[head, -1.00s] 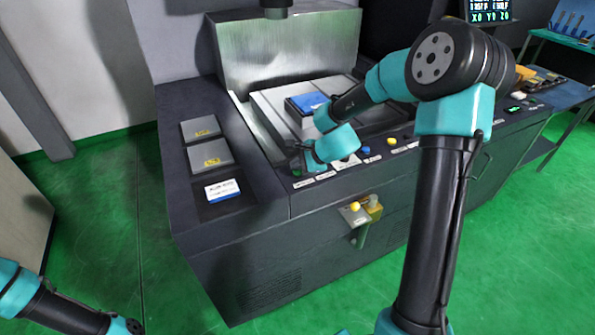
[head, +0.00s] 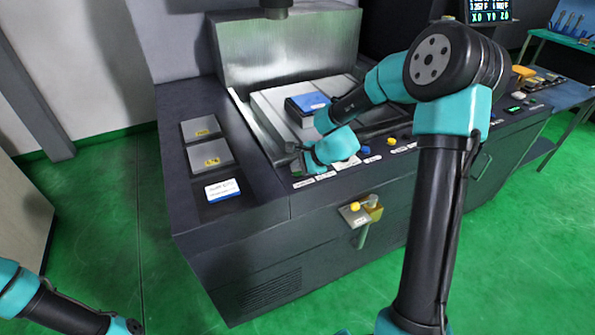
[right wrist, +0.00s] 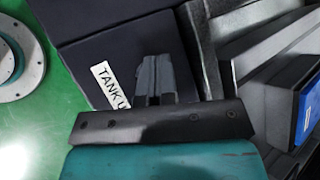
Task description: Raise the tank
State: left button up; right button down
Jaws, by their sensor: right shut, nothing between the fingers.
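The tank area is the metal-walled basin of the dark machine, with a tall steel back panel (head: 290,55) in the head view. My right gripper (head: 296,160) hangs over the machine's front control strip, at the left end of its row of buttons and labels. In the right wrist view my right gripper (right wrist: 155,72) has its two grey fingers together, with nothing between them. A white label reading "TANK U" (right wrist: 108,84) lies just left of the fingers; its end is hidden. Any button under the fingertips is hidden. Only part of my left arm shows at bottom left; its gripper is out of view.
A blue-topped block (head: 308,104) sits on the work table inside the basin, and its blue side shows in the right wrist view (right wrist: 308,105). Blue (head: 365,150) and yellow (head: 392,141) buttons lie right of my gripper. Grey plates (head: 210,156) lie on the left ledge.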

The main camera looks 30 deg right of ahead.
aim_at(298, 173)
jog(key=shift+r, duration=3.4)
